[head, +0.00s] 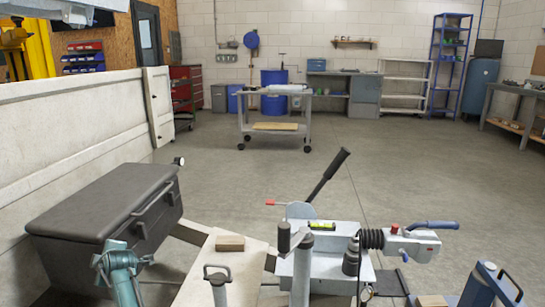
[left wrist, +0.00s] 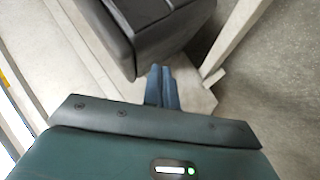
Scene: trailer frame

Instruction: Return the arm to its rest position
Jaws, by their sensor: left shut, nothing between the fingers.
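My left gripper (left wrist: 162,88) shows in the left wrist view with its two dark blue fingers together and nothing between them. A teal part of my left arm (head: 118,265) stands at the lower left of the head view, in front of the black toolbox (head: 105,208). The toolbox also shows at the top of the left wrist view (left wrist: 145,30), beyond the fingertips. I cannot tell the exact gap between fingertips and toolbox. My right gripper is in neither view.
A pale trailer wall (head: 75,130) runs along the left. A trailer coupler with a dark lever (head: 330,175) and a blue handle (head: 432,225) stands front right. A wooden block (head: 230,243) lies on a pale board. A cart (head: 275,115) stands farther back; floor between is clear.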

